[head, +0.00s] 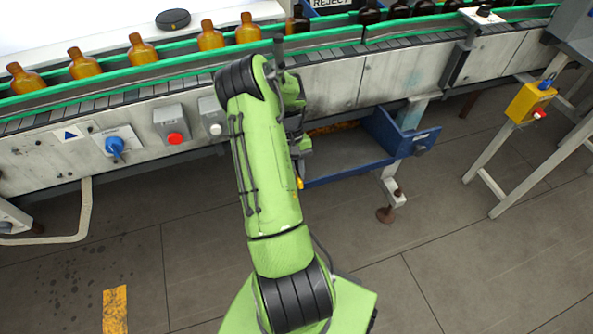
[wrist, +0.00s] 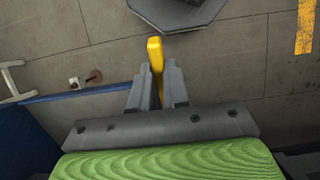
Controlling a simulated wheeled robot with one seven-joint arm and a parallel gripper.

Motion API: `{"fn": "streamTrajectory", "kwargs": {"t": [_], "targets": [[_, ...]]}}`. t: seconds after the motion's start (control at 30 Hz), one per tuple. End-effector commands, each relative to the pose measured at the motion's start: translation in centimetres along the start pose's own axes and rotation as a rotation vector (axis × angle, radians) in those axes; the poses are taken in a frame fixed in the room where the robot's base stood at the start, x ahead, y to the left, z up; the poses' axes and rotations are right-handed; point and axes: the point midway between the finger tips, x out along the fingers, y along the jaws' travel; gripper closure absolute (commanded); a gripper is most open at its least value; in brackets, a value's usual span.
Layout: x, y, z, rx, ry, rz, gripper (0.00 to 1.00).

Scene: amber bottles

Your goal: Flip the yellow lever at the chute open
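The yellow lever (wrist: 155,50) shows in the wrist view between the two grey fingers of my gripper (wrist: 158,88), with its end sticking out past the fingertips. The fingers sit close on both sides of it and look shut on it. In the head view only a small yellow piece of the lever (head: 299,183) shows beside my green arm. My gripper there is mostly hidden by the arm. The blue chute (head: 345,178) lies just right of it, under the conveyor; its blue edge also shows at left in the wrist view (wrist: 85,91).
Amber bottles (head: 142,49) stand on the conveyor with green rails (head: 170,61). Control boxes with a red button (head: 174,138) and a blue knob (head: 114,146) are on its front. A yellow box (head: 527,103) is on a stand at right. The floor in front is clear.

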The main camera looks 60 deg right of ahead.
Motion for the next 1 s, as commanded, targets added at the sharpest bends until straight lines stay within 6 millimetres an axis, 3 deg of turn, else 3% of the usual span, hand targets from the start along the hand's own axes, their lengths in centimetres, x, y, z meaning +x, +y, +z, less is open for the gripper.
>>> {"fn": "streamTrajectory", "kwargs": {"t": [0.03,0.17,0.47,0.8,1.0], "targets": [[-0.1,0.0,-0.1,0.0,0.003,0.001,0.78],[0.0,0.0,0.0,0.0,0.002,0.001,0.6],[-0.3,0.0,0.1,0.0,0.002,0.0,0.6],[-7.3,0.0,2.9,-0.001,0.005,0.0,0.6],[-9.3,0.0,3.7,0.0,0.002,0.0,0.6]]}}
